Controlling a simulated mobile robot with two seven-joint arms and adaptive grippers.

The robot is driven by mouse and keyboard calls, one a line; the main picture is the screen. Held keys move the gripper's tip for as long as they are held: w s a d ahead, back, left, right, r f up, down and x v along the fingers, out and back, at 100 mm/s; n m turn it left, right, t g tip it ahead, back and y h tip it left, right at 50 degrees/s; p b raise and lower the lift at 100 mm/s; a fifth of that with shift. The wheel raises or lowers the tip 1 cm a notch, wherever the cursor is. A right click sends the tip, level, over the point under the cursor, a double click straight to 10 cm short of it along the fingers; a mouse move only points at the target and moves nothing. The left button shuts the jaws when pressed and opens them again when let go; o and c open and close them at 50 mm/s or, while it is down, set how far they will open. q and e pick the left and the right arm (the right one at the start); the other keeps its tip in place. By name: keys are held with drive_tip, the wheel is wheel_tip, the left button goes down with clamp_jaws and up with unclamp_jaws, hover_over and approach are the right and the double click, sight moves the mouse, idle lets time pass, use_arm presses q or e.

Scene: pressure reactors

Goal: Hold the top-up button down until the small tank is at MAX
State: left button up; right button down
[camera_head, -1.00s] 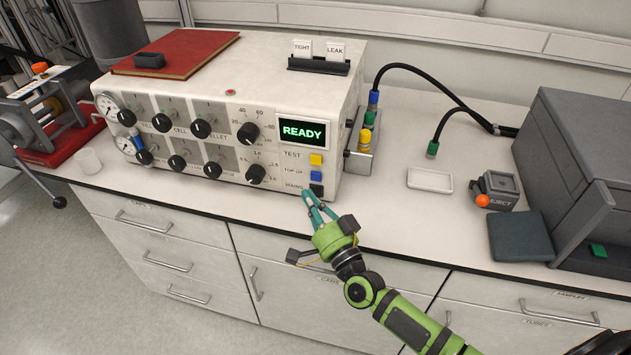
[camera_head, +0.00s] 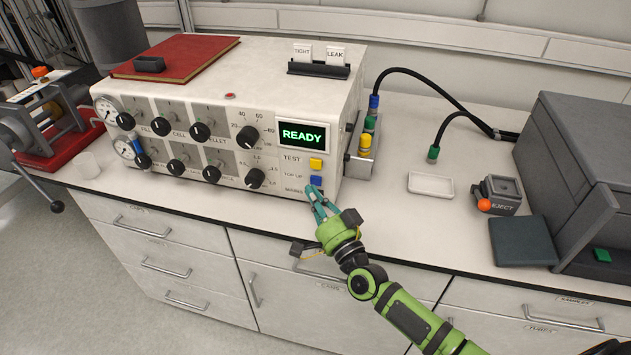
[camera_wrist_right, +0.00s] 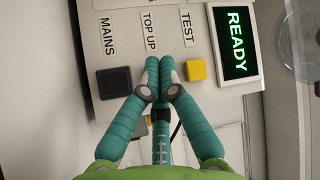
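The blue top-up button (camera_head: 316,180) sits on the front of the white control unit, below the yellow TEST button (camera_head: 316,163). My right gripper (camera_head: 317,191) is shut and empty, its teal fingertips just below the blue button in the head view. In the right wrist view the shut fingers (camera_wrist_right: 160,62) point at the TOP UP label and cover the blue button. The black MAINS button (camera_wrist_right: 114,82) and yellow TEST button (camera_wrist_right: 196,70) lie on either side. I cannot tell whether the tips touch the panel. I cannot pick out the small tank or its MAX mark. My left gripper is out of view.
The display (camera_head: 303,134) reads READY in green. Knobs and two gauges (camera_head: 124,147) fill the panel's left. Colored fittings (camera_head: 365,140) and hoses stand on the unit's right side. A white tray (camera_head: 431,183) and EJECT box (camera_head: 498,193) stand farther right, with clear bench between.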

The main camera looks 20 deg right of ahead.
drive_tip(key=shift+w, duration=0.1)
idle(0.7)
drive_tip(key=shift+w+d, duration=0.2)
drive_tip(key=shift+w, duration=0.05)
drive_tip(key=shift+w+d+b, duration=0.3)
drive_tip(key=shift+w+b, duration=0.05)
drive_tip(key=shift+b, duration=0.05)
idle(0.7)
drive_tip(key=shift+s+a, duration=0.1)
idle(1.5)
drive_tip(key=shift+s+a+r+p, duration=0.1)
drive_tip(key=shift+s+a+p, duration=0.2)
drive_tip(key=shift+p, duration=0.1)
drive_tip(key=shift+s+a, duration=0.1)
drive_tip(key=shift+s, duration=0.25)
